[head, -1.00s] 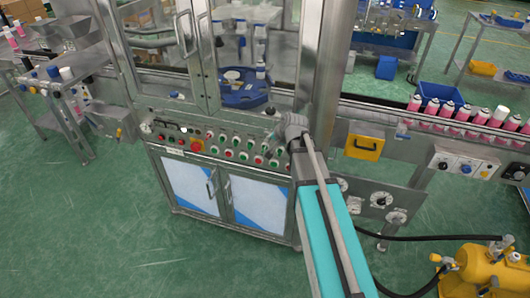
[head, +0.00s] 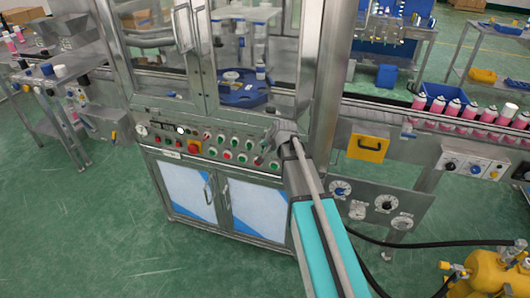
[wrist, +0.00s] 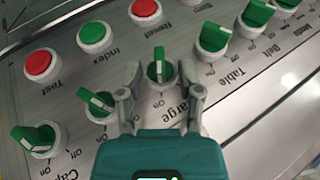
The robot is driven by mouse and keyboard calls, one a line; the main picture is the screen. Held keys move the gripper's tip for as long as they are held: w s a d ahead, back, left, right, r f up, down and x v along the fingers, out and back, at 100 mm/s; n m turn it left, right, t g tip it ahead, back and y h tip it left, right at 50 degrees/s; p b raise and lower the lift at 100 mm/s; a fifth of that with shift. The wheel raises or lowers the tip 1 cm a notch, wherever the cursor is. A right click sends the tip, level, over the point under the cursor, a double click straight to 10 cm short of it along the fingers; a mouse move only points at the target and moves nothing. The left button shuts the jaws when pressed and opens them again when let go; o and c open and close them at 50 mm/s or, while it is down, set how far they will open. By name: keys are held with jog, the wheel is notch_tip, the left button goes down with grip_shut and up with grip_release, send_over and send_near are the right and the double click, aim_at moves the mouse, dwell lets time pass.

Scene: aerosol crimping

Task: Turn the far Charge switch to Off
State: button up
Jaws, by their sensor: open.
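In the wrist view, a green rotary switch (wrist: 160,70) with a white pointer line stands on the sloped metal panel (wrist: 232,100). Its handle points roughly up in the picture. The label beside it ends in "arge"; the rest is hidden by a finger. My gripper (wrist: 164,84) is open, with one finger on each side of this switch's near part; contact cannot be told. A second green switch (wrist: 97,102) sits to its lower left, its handle turned slantwise. In the head view, my gripper (head: 268,143) is at the panel's right end and hides the switches there.
Other green switches sit close by: Table (wrist: 214,38), Belt (wrist: 256,17) and one lettered "Cap" (wrist: 35,138). A green Index button (wrist: 95,37) and a red button (wrist: 40,65) are above left. A cabinet post (head: 322,80) stands beside my arm.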

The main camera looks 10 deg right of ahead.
jog(key=shift+w+f, duration=0.1)
jog(key=shift+f, duration=0.05)
grip_shut()
jog(key=shift+a+h, duration=0.1)
jog(key=shift+h, duration=0.2)
dwell(0.5)
jog(key=shift+w+a+n+g+h+p, duration=0.1)
jog(key=shift+n+g+h+p, duration=0.2)
jog(key=shift+g+h+p, duration=0.4)
jog(key=h, duration=0.1)
jog(key=g+h+p, duration=0.1)
jog(key=shift+w+a+n+h, duration=0.15)
jog(key=shift+a+n+h, duration=0.05)
jog(key=shift+n+h, duration=0.1)
jog(key=g+h, duration=0.1)
jog(key=g+h+b, duration=0.1)
jog(key=h, duration=0.1)
jog(key=shift+a+f+n, duration=0.1)
jog(key=shift+a+n, duration=0.1)
jog(key=shift+n, duration=0.2)
jog(key=shift+g+h+b, duration=0.7)
jog(key=shift+h+b, duration=0.1)
jog(key=shift+h, duration=0.5)
